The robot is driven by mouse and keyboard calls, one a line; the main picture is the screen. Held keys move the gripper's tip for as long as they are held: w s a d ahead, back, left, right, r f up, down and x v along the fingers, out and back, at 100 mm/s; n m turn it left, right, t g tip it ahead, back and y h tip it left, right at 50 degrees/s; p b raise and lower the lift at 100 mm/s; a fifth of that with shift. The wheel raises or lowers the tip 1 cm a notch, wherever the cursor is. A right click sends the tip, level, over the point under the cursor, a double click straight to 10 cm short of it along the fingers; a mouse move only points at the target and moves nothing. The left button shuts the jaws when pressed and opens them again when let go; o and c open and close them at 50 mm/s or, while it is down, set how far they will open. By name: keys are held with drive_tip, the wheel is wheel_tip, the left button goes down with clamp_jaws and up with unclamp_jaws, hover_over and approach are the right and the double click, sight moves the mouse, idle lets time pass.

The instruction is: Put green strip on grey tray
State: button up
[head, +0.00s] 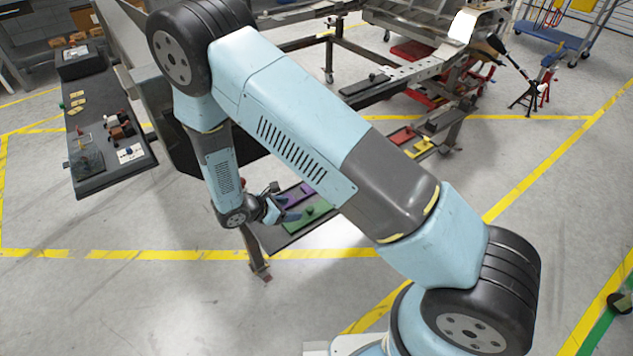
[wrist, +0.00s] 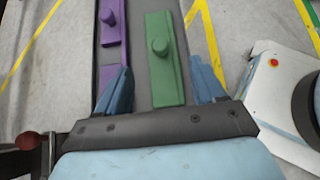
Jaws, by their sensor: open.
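The green strip (head: 312,217) lies flat beside the purple strip (head: 298,193) on a narrow dark grey surface. In the wrist view, the green strip (wrist: 166,75) has a round knob on top, and the purple strip (wrist: 110,35) lies to its left. My gripper (head: 282,208) is low over this surface, open and empty. In the wrist view, the fingers of my gripper (wrist: 162,88) stand either side of the green strip's near end, with gaps on both sides. I cannot tell which surface is the grey tray.
A red strip (head: 402,136) and a yellow piece (head: 422,146) lie on a low surface to the right. A metal chassis frame (head: 410,70) stands behind. A dark bench (head: 112,170) with small parts is at left.

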drive_tip(key=shift+r, duration=0.1)
drive_tip(key=w+d+r+m+g+y, duration=0.1)
drive_tip(key=d+r+m, duration=0.35)
drive_tip(key=r, duration=0.55)
drive_tip(key=d+r+m+g+y, duration=0.15)
drive_tip(key=d+r+m, duration=0.35)
drive_tip(key=r, duration=0.5)
drive_tip(key=w+d+r+m+g+y, duration=0.1)
drive_tip(key=d+r+m+g, duration=0.15)
drive_tip(key=d+r, duration=0.6)
drive_tip(key=s+d+r+m+t+y, duration=0.2)
drive_tip(key=s+d+r+m, duration=0.3)
drive_tip(key=s+r, duration=0.5)
drive_tip(key=s+d+r+m+t+y, duration=0.2)
drive_tip(key=s+d+r+m, duration=0.4)
drive_tip(key=s+r, duration=0.4)
drive_tip(key=shift+s+r+m+t+y, duration=0.3)
drive_tip(key=shift+r+m+y, duration=0.35)
drive_tip(key=shift+r+m, duration=0.3)
